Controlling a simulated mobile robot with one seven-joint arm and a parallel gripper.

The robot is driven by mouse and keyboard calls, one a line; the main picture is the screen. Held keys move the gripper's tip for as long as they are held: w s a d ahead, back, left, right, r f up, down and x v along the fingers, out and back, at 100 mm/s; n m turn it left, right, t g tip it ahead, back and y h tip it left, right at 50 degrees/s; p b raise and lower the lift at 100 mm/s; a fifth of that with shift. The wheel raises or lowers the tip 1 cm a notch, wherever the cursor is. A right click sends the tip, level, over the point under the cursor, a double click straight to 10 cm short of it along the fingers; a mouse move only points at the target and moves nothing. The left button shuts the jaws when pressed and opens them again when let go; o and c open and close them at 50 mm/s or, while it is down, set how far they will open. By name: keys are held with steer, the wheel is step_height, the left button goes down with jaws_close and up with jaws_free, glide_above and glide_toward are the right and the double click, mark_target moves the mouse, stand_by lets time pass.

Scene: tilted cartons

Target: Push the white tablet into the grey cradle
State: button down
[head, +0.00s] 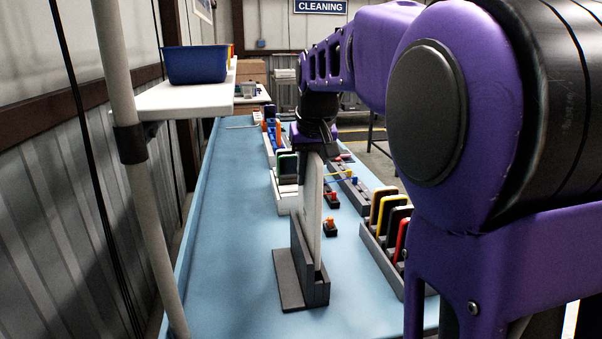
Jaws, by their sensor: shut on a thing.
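The white tablet (314,195) stands upright, seen nearly edge-on, in the middle of the head view. My gripper (315,150) is above it, shut on its top edge and pointing down. The tablet's lower part is between the walls of the grey cradle (299,262), which stands on the blue bench with a flat foot to the left. The cradle's tall wall covers part of the tablet's left face. I cannot tell how deep its bottom edge sits in the slot.
A dark rack (381,245) with several coloured cases stands close on the right. Small dark blocks with orange tops (330,228) stand beside the cradle. A light rack (284,190) is behind. The blue bench (225,230) is clear on the left.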

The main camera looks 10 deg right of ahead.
mark_target(308, 200)
steer(key=shift+f+b, duration=1.45)
steer(key=shift+f, duration=0.95)
steer(key=shift+s, duration=0.15)
steer(key=shift+f, duration=0.55)
stand_by(0.6)
steer(key=shift+c, duration=1.7)
jaws_free()
steer(key=shift+r, duration=0.15)
steer(key=shift+r+p, duration=2.85)
steer(key=shift+r, duration=0.55)
